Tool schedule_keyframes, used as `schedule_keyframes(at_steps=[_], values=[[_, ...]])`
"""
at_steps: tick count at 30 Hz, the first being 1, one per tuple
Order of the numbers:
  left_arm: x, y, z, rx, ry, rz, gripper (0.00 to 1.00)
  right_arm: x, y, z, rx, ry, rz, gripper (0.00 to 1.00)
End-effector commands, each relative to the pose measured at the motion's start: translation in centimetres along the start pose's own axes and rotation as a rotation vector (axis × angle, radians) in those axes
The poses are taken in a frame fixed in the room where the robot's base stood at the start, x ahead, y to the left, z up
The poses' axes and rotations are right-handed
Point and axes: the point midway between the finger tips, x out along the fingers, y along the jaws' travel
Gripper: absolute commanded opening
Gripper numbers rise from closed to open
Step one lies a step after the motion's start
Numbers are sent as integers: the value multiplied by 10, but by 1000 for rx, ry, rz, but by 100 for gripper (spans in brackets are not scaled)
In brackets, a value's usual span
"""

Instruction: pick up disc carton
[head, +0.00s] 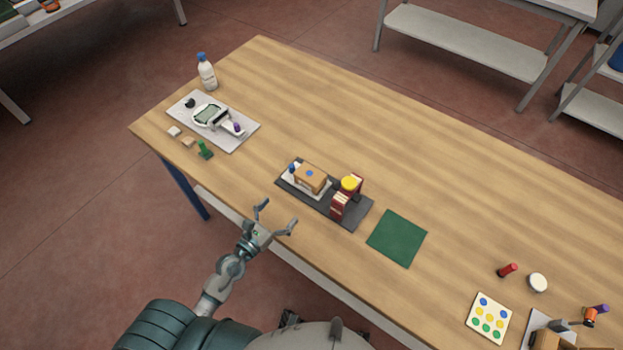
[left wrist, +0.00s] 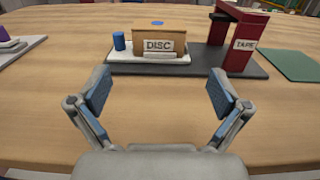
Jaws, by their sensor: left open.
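The disc carton (head: 310,177) is a small brown box with a blue spot on top. It stands on a white tray on a dark grey mat (head: 353,222) near the middle of the table. In the left wrist view the carton (left wrist: 173,37) is straight ahead, behind a white "DISC" label (left wrist: 158,46) that hides part of its front. My left gripper (head: 278,217) is open and empty, at the table's near edge, short of the carton. Its two fingers (left wrist: 158,93) frame the carton from the front without touching it. My right gripper is not in view.
A small blue cylinder (left wrist: 119,41) stands just left of the carton. A red stand labelled "TAPE" (left wrist: 238,40), with a yellow roll (head: 350,183), is on its right. A green mat (head: 397,238) lies further right. The table between gripper and dark mat is clear.

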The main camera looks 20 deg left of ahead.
Motion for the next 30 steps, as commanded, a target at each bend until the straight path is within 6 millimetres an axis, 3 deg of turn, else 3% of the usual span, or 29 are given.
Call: schedule_keyframes(at_steps=[10,30], values=[[81,-1,4,-6,-5,1,100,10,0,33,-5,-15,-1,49],[154,-2,5,-6,-3,1,100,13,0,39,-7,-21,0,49]])
